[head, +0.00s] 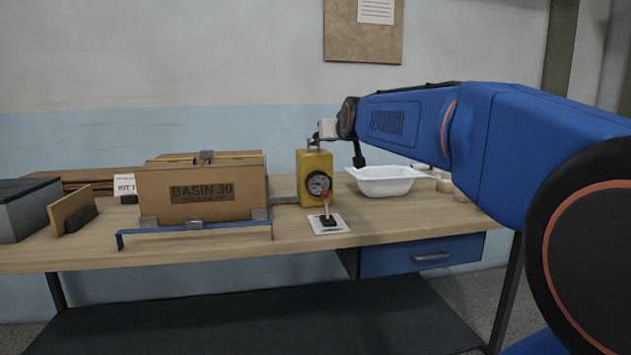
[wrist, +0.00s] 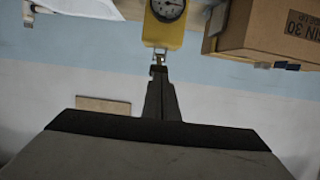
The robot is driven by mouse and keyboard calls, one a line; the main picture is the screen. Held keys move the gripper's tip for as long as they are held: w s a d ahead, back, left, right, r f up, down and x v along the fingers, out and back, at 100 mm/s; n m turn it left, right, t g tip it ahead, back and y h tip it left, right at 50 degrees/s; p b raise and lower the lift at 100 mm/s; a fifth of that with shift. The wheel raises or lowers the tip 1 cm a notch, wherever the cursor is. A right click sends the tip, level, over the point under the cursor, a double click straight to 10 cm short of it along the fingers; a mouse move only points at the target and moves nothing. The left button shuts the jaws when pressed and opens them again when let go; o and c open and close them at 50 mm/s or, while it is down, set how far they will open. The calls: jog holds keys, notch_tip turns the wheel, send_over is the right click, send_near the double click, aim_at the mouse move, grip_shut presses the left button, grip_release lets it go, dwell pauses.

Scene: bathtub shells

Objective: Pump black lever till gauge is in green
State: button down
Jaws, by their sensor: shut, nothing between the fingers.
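The yellow pump box (head: 315,165) stands upright on the bench with a round dial gauge (head: 319,183) on its front; the needle and any green zone are too small to read. In the wrist view the gauge (wrist: 167,7) is cut by the top edge. My gripper (head: 318,136) is shut and empty at the top of the yellow box, by a small metal fitting (head: 312,144). In the wrist view my fingers (wrist: 159,70) point at that fitting; I cannot tell whether they touch. A short dark rod (head: 358,154) hangs below the wrist; I cannot tell whether it is the black lever.
A cardboard box (head: 205,190) marked "BASIN 30" is left, behind a blue rail (head: 195,231). A white basin (head: 385,183) is right. The bench front right (head: 400,222) is clear.

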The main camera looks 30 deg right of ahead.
jog(key=w+r+g, duration=0.1)
jog(key=w+r, duration=0.1)
jog(key=r, duration=0.3)
jog(key=w+d+r+g, duration=0.1)
jog(key=w+r, duration=0.2)
jog(key=r, duration=0.3)
jog(key=shift+d+r+g+y, duration=0.25)
jog(key=shift+g+y, duration=0.15)
jog(key=shift+w, duration=0.1)
jog(key=x, duration=0.9)
jog(key=shift+w+f, duration=0.15)
jog(key=shift+f, duration=0.1)
jog(key=shift+w+d+f, duration=0.1)
jog(key=shift+w+f, duration=0.15)
jog(key=shift+f, duration=0.05)
jog(key=shift+s+a+f, duration=0.1)
jog(key=shift+s+f, duration=0.2)
jog(key=shift+f, duration=0.55)
jog(key=shift+s+a+f, duration=0.1)
jog(key=shift+s+f, duration=0.2)
jog(key=shift+f, duration=0.55)
